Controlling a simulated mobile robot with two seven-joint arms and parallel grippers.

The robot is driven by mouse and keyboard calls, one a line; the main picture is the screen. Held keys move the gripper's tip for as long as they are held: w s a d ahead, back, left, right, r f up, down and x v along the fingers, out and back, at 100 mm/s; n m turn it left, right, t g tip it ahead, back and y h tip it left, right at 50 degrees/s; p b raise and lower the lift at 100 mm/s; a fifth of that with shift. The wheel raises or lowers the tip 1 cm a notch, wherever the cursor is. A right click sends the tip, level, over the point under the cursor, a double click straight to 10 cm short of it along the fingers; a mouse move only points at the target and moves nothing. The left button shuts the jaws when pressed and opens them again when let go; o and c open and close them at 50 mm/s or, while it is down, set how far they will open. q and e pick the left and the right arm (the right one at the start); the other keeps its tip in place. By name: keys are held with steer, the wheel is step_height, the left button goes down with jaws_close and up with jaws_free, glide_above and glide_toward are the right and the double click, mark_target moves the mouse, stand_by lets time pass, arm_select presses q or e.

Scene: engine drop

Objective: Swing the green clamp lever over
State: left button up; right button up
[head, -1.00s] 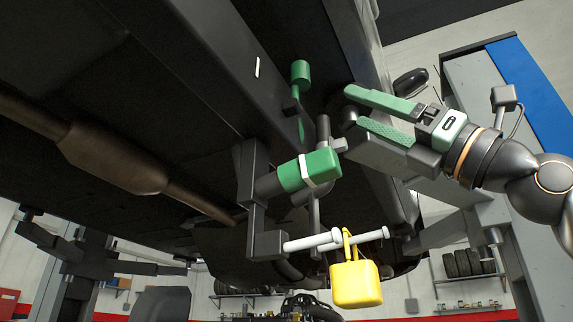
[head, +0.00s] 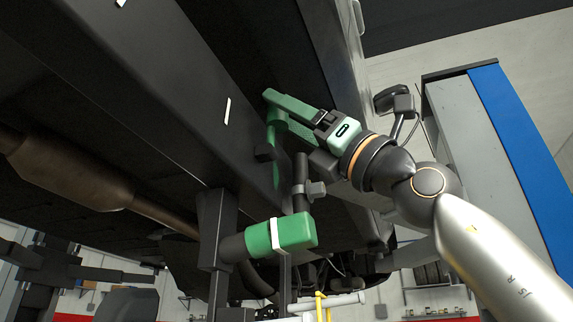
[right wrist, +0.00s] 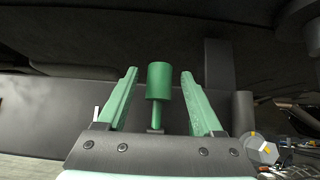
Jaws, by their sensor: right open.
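The green clamp lever has a round green knob on a thin stem. In the right wrist view the knob (right wrist: 159,76) stands between my right gripper's two green fingers, with a gap on each side. In the head view the knob (head: 277,117) is partly hidden by the near finger, beside the dark beam. My right gripper (head: 273,108) is open around the knob, reaching in from the right. I cannot tell in the head view whether a finger touches it. My left gripper is not in view.
A green cylinder with a white band (head: 289,234) sits on a dark bracket (head: 216,225) below the lever. The dark beam (head: 205,95) runs alongside. A brown exhaust pipe (head: 70,170) is at left. A blue and grey lift post (head: 455,140) stands at right.

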steer(key=shift+w+a+r, duration=0.1)
steer(key=shift+a+r, duration=0.05)
steer(key=shift+c, duration=0.3)
jaws_close()
stand_by(0.3)
stand_by(0.8)
